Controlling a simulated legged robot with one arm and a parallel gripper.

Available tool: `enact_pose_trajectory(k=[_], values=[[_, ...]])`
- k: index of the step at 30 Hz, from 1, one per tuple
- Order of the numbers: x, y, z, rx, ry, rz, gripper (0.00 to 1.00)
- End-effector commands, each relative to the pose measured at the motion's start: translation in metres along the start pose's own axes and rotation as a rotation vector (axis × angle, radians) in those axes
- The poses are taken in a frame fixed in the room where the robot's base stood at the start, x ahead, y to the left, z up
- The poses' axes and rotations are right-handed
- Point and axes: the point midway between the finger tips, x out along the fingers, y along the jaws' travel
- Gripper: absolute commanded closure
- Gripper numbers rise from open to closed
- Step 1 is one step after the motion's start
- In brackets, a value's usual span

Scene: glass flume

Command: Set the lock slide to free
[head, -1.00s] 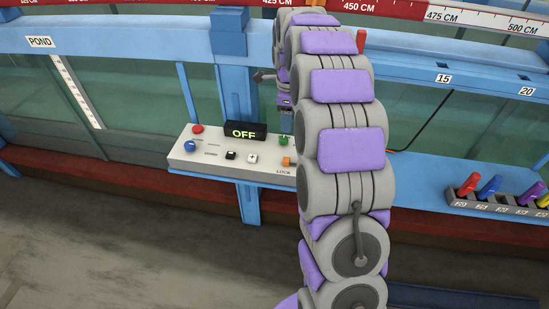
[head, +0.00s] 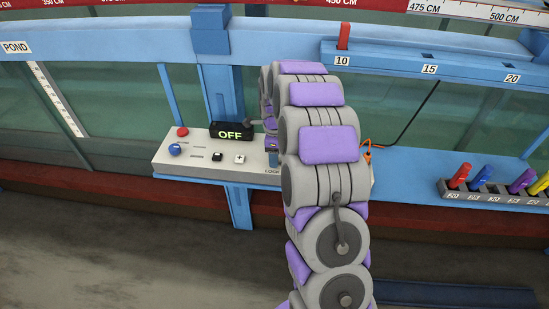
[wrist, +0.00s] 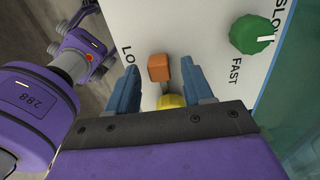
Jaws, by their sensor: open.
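The lock slide's orange block (wrist: 159,68) shows in the wrist view on the white control panel (head: 170,158), beside a partly covered label starting "LO". My gripper (wrist: 161,88) is open, its two blue fingers on either side of the orange block with gaps visible. I cannot tell how far the fingertips are from the panel. In the head view my gripper (head: 272,158) is over the panel's right part, and my arm hides the orange block. Which position the slide is in cannot be read.
A green knob (wrist: 251,34) sits by the "SLOW" and "FAST" labels. A yellow part (wrist: 172,101) is partly hidden behind my gripper. The panel also has an "OFF" display (head: 231,132), a red button (head: 182,132) and a blue knob (head: 175,150). A rack with coloured handles (head: 490,195) stands right.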

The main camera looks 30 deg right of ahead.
Motion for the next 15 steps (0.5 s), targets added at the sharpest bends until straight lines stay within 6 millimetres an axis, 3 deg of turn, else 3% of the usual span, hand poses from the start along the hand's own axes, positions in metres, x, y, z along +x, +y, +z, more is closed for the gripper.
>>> enact_pose_trajectory(k=[12,15], values=[[0.0094,0.0,0.0001,0.0,0.0,0.0,0.49],[0.0093,-0.0001,0.0001,0.0,0.0,-0.001,0.57]])
